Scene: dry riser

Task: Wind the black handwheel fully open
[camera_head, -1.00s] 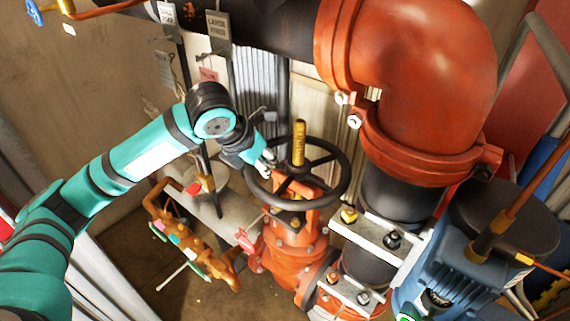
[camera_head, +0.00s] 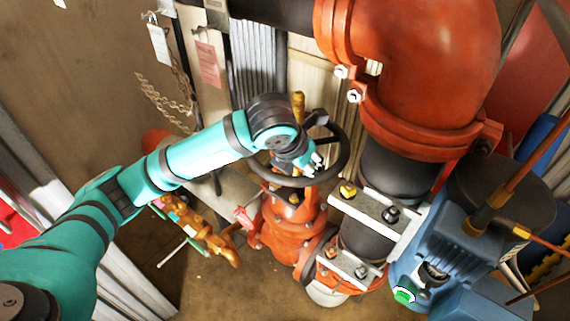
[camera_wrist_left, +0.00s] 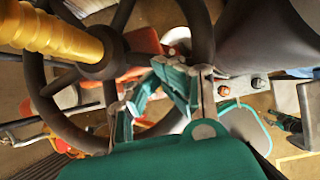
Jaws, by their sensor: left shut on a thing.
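The black handwheel (camera_head: 344,158) sits on top of the red-orange valve (camera_head: 292,220), with a yellow threaded stem (camera_head: 298,104) rising through its hub. My left arm reaches over the wheel from the left and covers part of it. My left gripper (camera_head: 314,166) is at the wheel's near right side, shut on the rim. In the left wrist view, the handwheel (camera_wrist_left: 38,85) and yellow stem (camera_wrist_left: 60,38) fill the upper left, and the gripper's fingers (camera_wrist_left: 163,92) are at the rim. The exact finger contact is partly hidden. My right gripper is not in view.
A large red pipe elbow (camera_head: 430,60) and black pipe (camera_head: 395,185) stand close to the wheel's right. A blue motor-like unit (camera_head: 440,245) is at lower right. Paper tags (camera_head: 208,63) hang behind.

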